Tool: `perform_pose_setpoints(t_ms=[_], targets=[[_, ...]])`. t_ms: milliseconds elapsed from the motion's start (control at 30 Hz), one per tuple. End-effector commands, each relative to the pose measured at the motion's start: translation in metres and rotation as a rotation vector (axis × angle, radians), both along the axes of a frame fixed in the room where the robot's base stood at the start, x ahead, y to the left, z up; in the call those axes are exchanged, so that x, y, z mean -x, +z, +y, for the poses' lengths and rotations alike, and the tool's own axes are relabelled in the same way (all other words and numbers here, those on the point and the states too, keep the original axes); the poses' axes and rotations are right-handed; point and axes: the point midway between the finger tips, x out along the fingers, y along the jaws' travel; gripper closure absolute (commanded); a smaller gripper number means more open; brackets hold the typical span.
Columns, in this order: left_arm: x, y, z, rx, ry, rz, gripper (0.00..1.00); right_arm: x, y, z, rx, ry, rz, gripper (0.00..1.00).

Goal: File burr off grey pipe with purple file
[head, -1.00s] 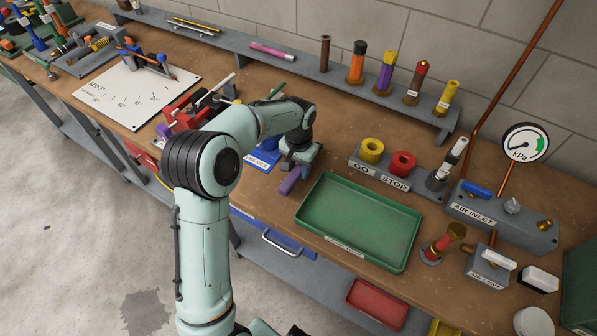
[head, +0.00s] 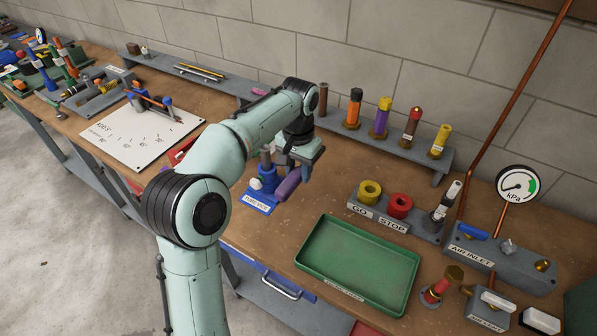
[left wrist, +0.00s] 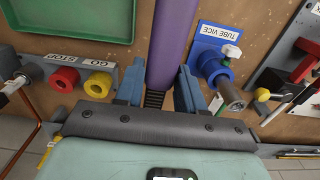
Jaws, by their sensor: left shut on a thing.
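My left gripper (head: 302,170) is shut on the purple file (head: 288,186) and holds it above the bench, beside the tube vice. In the left wrist view, the file's purple length (left wrist: 175,40) runs up between the two blue-grey fingers (left wrist: 158,78). The file's far end is out of that view. The blue tube vice (head: 262,200) stands just left of the file and holds the grey pipe (head: 265,160) upright. The pipe's open end (left wrist: 235,101) shows right of the fingers in the wrist view. I cannot make out the burr. My right gripper is out of view.
A green tray (head: 352,262) lies at the bench front. Right of the vice stand the GO and STOP block (head: 392,216) and the air inlet block (head: 497,258). A rear shelf (head: 400,147) carries several upright tubes. A white angle board (head: 140,138) lies left.

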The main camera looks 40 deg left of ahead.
Motion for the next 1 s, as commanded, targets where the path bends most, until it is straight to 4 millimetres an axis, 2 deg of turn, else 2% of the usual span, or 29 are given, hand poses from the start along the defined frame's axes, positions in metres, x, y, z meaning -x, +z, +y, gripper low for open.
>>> perform_pose_setpoints(t_ms=[67,100,167,200,367,1000], targets=[[0.0,0.0,0.0,0.0,0.0,-0.001,1.0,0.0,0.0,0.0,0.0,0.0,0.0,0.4],[0.0,0.0,0.0,0.0,0.0,-0.002,0.65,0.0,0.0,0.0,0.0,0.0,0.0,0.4],[0.0,0.0,0.0,0.0,0.0,-0.002,0.84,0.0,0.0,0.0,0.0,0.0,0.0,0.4],[0.0,0.0,0.0,0.0,0.0,-0.002,0.86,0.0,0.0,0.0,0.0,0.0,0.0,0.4],[0.0,-0.003,0.0,0.0,0.0,0.0,0.86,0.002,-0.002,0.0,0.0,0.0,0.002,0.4],[0.0,-0.043,0.0,0.0,0.001,0.001,0.86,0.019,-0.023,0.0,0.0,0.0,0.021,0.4]])
